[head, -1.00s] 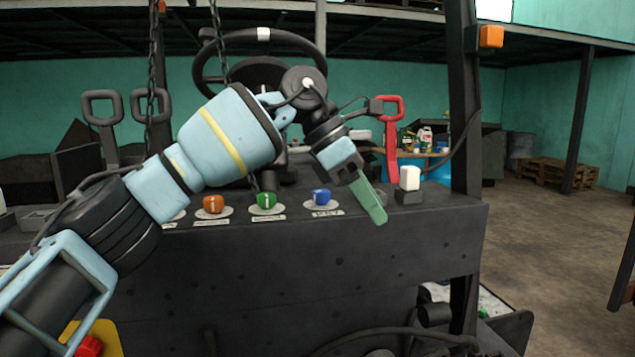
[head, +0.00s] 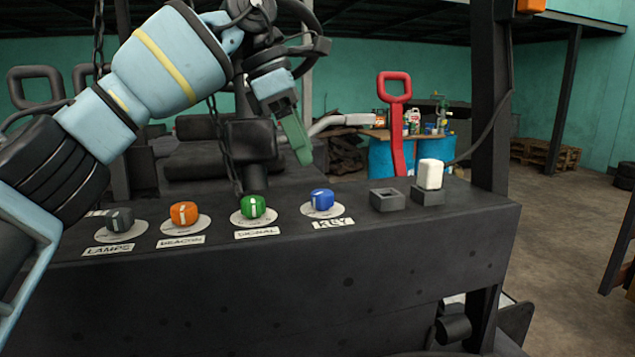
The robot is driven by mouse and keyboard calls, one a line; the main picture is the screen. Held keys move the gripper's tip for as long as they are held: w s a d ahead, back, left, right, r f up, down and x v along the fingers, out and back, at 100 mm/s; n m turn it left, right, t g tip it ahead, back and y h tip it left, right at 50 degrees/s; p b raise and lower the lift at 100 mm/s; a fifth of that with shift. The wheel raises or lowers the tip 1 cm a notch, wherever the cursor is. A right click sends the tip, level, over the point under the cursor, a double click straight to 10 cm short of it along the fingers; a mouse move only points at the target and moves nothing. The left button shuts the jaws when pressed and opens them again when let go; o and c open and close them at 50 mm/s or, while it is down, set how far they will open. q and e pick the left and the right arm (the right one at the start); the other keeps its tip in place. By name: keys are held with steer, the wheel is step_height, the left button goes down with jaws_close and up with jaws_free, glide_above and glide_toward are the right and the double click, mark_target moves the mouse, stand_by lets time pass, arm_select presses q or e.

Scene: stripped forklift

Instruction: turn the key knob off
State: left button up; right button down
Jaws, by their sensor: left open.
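The key knob (head: 321,199) is blue with a pale mark on its face. It sits on a round white dial plate above a "KEY" label (head: 333,224), on the dark dashboard panel. My left gripper (head: 302,150) hangs above and slightly left of the knob, apart from it, its green fingertip pointing down. The jaws are open and hold nothing that I can see; one finger mostly hides the other. My right gripper is not in view.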

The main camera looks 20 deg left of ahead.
mark_target(322, 192)
arm_select(q)
steer(key=shift+p+x, duration=0.45)
steer(key=shift+x, duration=3.35)
steer(key=shift+w+a, duration=0.1)
steer(key=c, duration=1)
